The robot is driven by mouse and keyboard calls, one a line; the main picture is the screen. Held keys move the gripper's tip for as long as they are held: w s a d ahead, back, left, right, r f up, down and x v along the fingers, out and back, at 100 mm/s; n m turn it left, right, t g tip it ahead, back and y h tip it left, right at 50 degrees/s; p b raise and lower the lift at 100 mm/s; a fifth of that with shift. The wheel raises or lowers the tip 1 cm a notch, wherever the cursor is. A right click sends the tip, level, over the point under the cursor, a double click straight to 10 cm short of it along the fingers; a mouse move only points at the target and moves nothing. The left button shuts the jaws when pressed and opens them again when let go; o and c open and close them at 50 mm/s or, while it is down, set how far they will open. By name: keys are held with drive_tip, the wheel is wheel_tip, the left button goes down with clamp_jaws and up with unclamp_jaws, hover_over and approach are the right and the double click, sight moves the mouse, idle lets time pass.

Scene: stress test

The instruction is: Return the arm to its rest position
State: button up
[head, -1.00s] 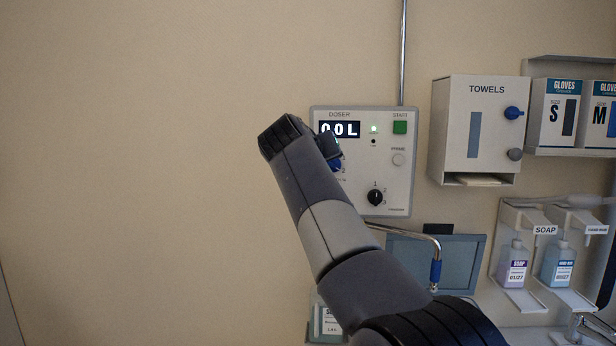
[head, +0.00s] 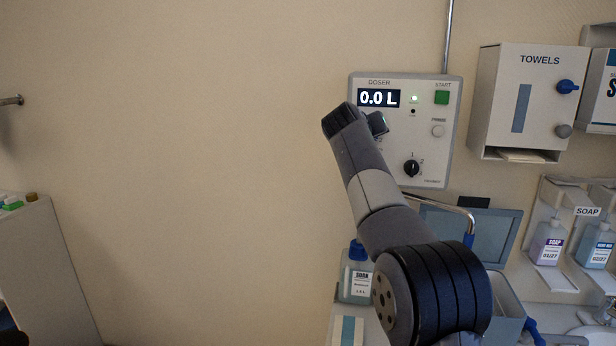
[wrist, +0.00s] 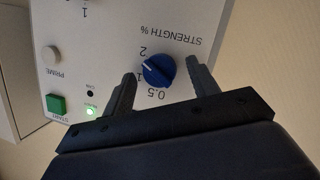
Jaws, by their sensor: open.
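My arm reaches up to the white DOSER panel (head: 433,165) on the wall. In the wrist view, my gripper (wrist: 160,75) is open, with one finger on each side of the blue STRENGTH % knob (wrist: 158,71). Gaps show between the fingers and the knob, and nothing is held. In the head view my wrist hides most of the gripper and this knob. The display (head: 379,98) reads 0.0 L and a green light is lit beside it.
The green START button (head: 442,97) and a black dial (head: 411,168) are on the panel. A bent metal pipe (head: 455,204), a grey screen-like panel (head: 490,232) and a SOAK bottle (head: 355,280) are below. A towel dispenser (head: 485,120) hangs right.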

drive_tip(key=shift+s, duration=0.1)
drive_tip(key=b+v, duration=0.4)
drive_tip(key=v, duration=0.7)
drive_tip(key=w+d+f+n+t+b, duration=0.2)
drive_tip(key=w+n+t+b, duration=0.1)
drive_tip(key=n, duration=0.8)
drive_tip(key=w+d+f+n+t+h+b, duration=0.1)
drive_tip(key=w+n+b, duration=0.5)
drive_tip(key=n, duration=0.6)
drive_tip(key=shift+w+d+f+t, duration=0.4)
drive_tip(key=shift+d+f+t, duration=0.4)
drive_tip(key=shift+t, duration=0.5)
drive_tip(key=shift+r+h, duration=0.1)
drive_tip(key=shift+h, duration=0.3)
